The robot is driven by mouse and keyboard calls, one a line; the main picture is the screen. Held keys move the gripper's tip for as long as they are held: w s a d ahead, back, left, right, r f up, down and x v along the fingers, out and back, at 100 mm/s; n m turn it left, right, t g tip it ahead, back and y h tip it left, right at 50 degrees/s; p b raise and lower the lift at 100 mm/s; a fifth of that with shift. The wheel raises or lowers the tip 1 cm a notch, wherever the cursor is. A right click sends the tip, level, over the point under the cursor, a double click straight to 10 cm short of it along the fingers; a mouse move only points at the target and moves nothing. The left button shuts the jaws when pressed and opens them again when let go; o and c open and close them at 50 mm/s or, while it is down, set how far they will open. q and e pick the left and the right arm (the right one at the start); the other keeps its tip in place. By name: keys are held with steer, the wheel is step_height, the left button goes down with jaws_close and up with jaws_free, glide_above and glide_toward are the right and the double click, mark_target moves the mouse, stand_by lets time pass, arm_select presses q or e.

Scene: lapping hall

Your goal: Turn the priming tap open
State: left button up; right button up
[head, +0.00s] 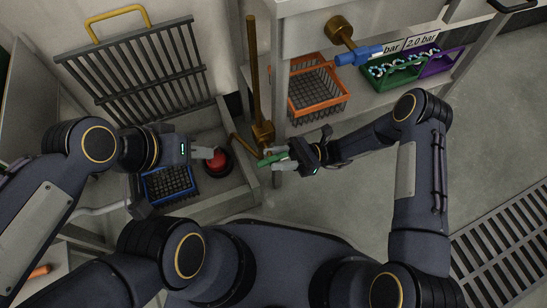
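A green lever (272,159) sits at the foot of a vertical brass pipe (252,75); a brass fitting (263,132) is just above it. A second tap, with a blue handle (360,55) on a brass body (341,30), is on the cabinet front at the top. No label tells which is the priming tap. My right gripper (285,161) is at the green lever, its fingers beside it; whether they grip it is unclear. My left gripper (203,153) points at a red knob (217,159) on a dark round base; its fingertip gap is unclear.
A blue crate (168,184) stands in the grey tray below a leaning rack (135,72) with a yellow handle. Orange (318,103), green (398,83) and purple (440,66) baskets stand on the shelf near pressure labels. The floor at right is clear around a grate (510,240).

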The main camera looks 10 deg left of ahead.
steer(key=shift+s+a+r, duration=0.25)
steer(key=shift+s+a, duration=0.1)
steer(key=shift+a, duration=0.15)
